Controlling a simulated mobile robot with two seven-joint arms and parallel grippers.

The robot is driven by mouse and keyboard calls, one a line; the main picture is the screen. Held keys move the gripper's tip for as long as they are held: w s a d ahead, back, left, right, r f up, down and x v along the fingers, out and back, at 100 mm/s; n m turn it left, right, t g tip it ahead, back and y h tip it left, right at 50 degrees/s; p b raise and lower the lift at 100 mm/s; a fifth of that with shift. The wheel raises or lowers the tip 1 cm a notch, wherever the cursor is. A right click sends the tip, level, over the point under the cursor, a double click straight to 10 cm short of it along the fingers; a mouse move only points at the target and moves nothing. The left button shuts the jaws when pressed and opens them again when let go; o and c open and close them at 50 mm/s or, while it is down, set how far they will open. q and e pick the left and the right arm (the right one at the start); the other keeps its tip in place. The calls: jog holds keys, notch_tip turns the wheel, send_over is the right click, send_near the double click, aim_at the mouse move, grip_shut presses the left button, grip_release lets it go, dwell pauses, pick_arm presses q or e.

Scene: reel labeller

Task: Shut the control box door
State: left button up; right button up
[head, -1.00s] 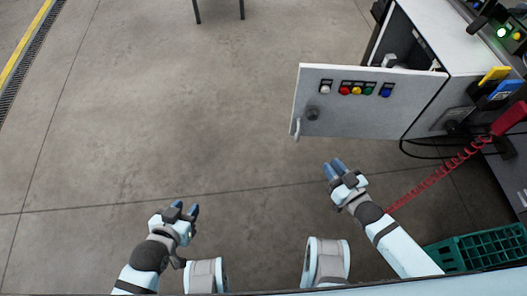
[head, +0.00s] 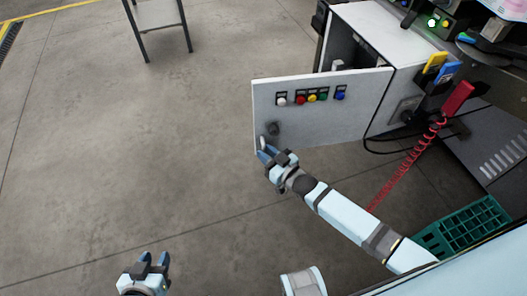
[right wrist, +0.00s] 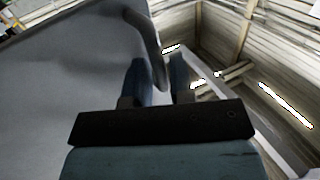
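The control box door (head: 320,115) is a light grey panel standing open, with a row of coloured buttons and a dark round knob. The control box (head: 385,45) is to its right, with its dark inside showing. The door handle (right wrist: 143,35) is a curved bar at the door's free edge. My right gripper (head: 263,147) is at the handle; in the right wrist view its two blue fingers (right wrist: 157,78) stand apart, with the handle's end between or just in front of them. Contact cannot be told. My left gripper (head: 152,260) is open and empty, low over the floor.
A red coiled cable (head: 405,160) hangs in front of the machine at the right. A green crate (head: 465,228) stands on the floor below it. A small table (head: 155,15) is at the back left. The floor left of the door is clear.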

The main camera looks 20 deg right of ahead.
jog(key=shift+w+a, duration=0.25)
jog(key=shift+w, duration=0.35)
grip_shut()
jog(key=shift+w, duration=0.1)
